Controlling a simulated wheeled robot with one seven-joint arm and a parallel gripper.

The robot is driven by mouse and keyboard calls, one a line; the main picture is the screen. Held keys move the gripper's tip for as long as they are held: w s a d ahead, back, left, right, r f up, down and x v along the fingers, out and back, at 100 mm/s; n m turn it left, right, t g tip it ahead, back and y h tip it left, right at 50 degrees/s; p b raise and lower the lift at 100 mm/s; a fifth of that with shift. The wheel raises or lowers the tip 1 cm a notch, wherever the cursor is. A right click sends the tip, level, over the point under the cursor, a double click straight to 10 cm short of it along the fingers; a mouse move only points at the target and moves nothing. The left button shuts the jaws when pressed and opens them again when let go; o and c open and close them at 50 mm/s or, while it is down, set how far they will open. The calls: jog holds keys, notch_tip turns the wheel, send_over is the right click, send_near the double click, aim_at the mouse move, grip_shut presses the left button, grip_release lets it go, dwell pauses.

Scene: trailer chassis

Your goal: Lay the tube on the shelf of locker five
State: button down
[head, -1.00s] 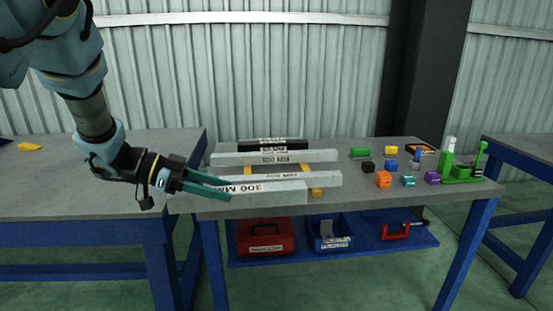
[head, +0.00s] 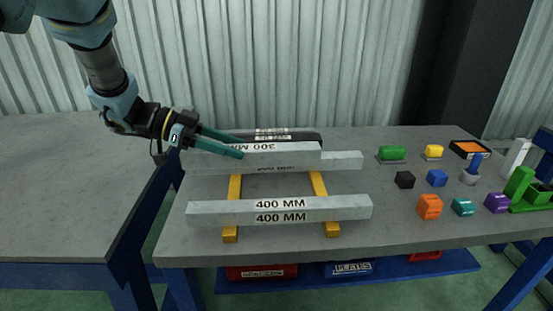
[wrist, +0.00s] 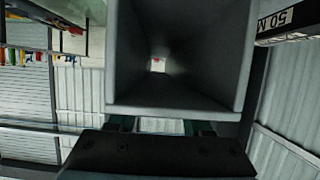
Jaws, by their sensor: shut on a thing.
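My gripper (head: 232,147) is shut on a grey square tube marked 300 MM (head: 290,152), seen in the head view held level over the rack. In the wrist view the open, hollow end of the held tube (wrist: 180,103) fills the middle, just beyond the gripper body (wrist: 155,155). A tube marked 400 MM (head: 335,209) lies at the front across two yellow rails (head: 320,184). Whether the held tube touches anything below is unclear. I see no locker number or shelf of locker five.
A dark tube (head: 302,136) lies at the back. Coloured blocks, including orange (head: 429,207) and blue (head: 437,178), stand on the table's right side. Red (head: 262,272) and blue (head: 348,268) bins sit on the lower shelf. The left table (head: 70,200) is bare.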

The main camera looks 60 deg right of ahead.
aim_at(185, 167)
jog(key=shift+w+d+f, duration=0.1)
jog(key=shift+d+f, duration=0.1)
jog(key=shift+f, duration=0.05)
notch_tip(185, 167, down, 9)
jog(key=shift+f+p, duration=0.15)
jog(key=shift+p, duration=0.45)
jog(key=shift+c, duration=1.6)
grip_release()
jog(key=shift+f, duration=0.15)
jog(key=b+v, duration=0.2)
jog(key=v, duration=1)
